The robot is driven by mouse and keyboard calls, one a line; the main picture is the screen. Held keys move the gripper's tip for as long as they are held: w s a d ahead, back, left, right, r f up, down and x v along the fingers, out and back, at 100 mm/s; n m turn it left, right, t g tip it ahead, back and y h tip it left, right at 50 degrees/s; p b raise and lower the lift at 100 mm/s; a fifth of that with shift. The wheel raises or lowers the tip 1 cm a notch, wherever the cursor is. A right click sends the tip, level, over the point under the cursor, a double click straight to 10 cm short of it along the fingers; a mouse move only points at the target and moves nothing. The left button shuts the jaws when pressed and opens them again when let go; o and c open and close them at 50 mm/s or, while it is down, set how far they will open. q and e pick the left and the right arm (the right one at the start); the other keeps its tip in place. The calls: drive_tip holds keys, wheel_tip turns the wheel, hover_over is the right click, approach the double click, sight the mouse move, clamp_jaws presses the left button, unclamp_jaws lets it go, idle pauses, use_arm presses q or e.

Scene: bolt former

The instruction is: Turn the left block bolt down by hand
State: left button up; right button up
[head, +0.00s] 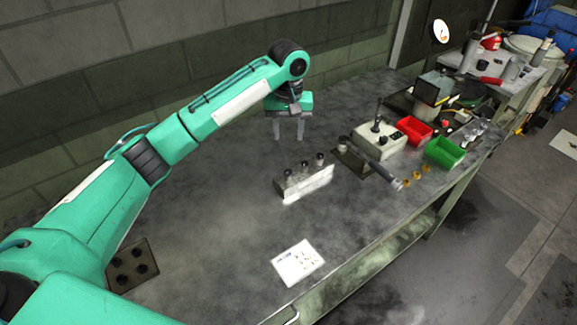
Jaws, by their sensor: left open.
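My left gripper (289,138) points down over the back of the bench, its two grey fingers apart with nothing between them. It is behind and a little left of a pale metal block (312,185) with three upright dark-topped pieces in a row. A beige block (384,146) stands farther right, apart from the gripper. How far the piece is screwed in is too small to tell. My right gripper is not in view.
A dark-handled tool (382,172) lies in front of the beige block. Red (414,132) and green (445,153) bins stand to the right, with small brass pieces nearby. A white printed sheet (298,262) lies near the front edge. The bench middle left is clear.

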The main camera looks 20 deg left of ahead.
sight(288, 171)
use_arm(q)
wheel_tip(288, 171, down, 12)
drive_tip(key=shift+s+r+p, duration=0.15)
drive_tip(key=shift+p, duration=1.05)
drive_tip(key=shift+f, duration=0.8)
drive_tip(key=shift+c, duration=0.4)
clamp_jaws()
drive_tip(key=shift+r+p, duration=0.1)
drive_tip(key=shift+p, duration=0.2)
